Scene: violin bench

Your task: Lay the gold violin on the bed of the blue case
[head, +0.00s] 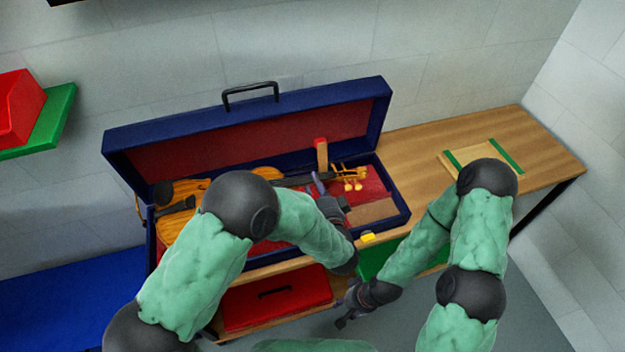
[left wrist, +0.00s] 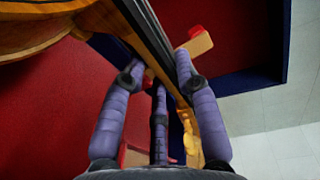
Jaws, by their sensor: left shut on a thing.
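The gold violin (head: 262,174) is at the open blue case (head: 396,190), its body to the left and its scroll and pegs to the right. Its body also shows in the left wrist view (left wrist: 35,30). My left gripper (head: 322,184) is shut on the violin's neck, with purple fingers (left wrist: 160,80) on both sides of it. My left arm hides part of the violin body and the case's front. I cannot tell whether the violin touches the red bed (head: 372,183). My right gripper (head: 344,318) hangs low in front of the bench; its jaw state is unclear.
A red-topped wooden block (head: 321,155) stands in the case behind the neck. The raised lid (head: 378,110) forms a wall at the back. A board with green strips (head: 482,158) lies on the bench at right. A red box (head: 278,295) sits below the bench top.

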